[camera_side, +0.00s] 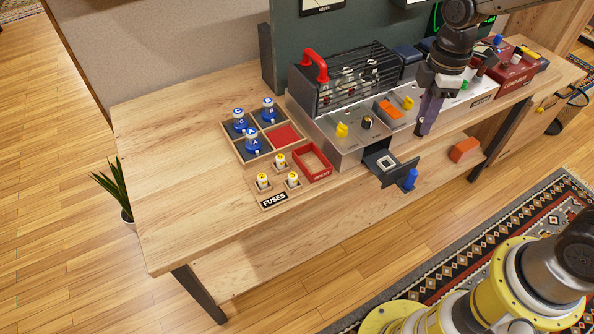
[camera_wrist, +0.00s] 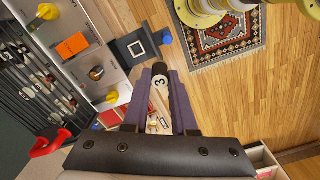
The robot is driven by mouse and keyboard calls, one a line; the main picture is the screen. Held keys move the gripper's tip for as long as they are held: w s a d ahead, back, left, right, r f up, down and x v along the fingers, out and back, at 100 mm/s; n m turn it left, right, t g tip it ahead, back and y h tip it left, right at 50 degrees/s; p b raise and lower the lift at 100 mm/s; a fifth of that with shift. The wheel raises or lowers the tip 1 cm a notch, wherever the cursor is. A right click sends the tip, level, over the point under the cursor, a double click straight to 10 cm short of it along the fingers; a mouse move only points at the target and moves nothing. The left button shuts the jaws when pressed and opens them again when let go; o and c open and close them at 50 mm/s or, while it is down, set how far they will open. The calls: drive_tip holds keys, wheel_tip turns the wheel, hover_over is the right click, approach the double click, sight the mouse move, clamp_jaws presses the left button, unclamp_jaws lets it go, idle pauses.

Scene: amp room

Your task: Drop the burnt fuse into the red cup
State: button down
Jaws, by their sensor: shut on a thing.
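My gripper (camera_side: 423,130) hangs over the front of the amp, right of the open drawer, its purple fingers pointing down. In the wrist view, the fingers are shut on a dark-ended fuse (camera_wrist: 158,82) with a white band marked 3. The side view does not show this fuse clearly. The red cup (camera_side: 312,163) is a shallow, open red rectangular box, labelled on its front, on the bench left of the amp. My gripper is well to its right and apart from it. In the wrist view, the box is mostly hidden behind the fingers.
A fuse rack (camera_side: 275,187) with three white fuses stands beside the red box. Behind it is a divided tray (camera_side: 232,138) of blue-capped tubes. The open drawer (camera_side: 382,160) with a blue knob juts from the amp. A caged, red-handled unit (camera_side: 345,78) stands behind. The left bench is clear.

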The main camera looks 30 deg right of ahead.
drive_tip(key=w+a, duration=1)
drive_tip(key=w, duration=0.5)
drive_tip(key=a+f+n, duration=0.1)
drive_tip(key=a+f, duration=0.3)
drive_tip(key=f, duration=0.6)
drive_tip(key=shift+w+f, duration=0.2)
drive_tip(key=shift+w, duration=0.2)
drive_tip(key=c, duration=0.6)
unclamp_jaws()
drive_tip(key=shift+c, duration=0.2)
wheel_tip(320, 180, up, 14)
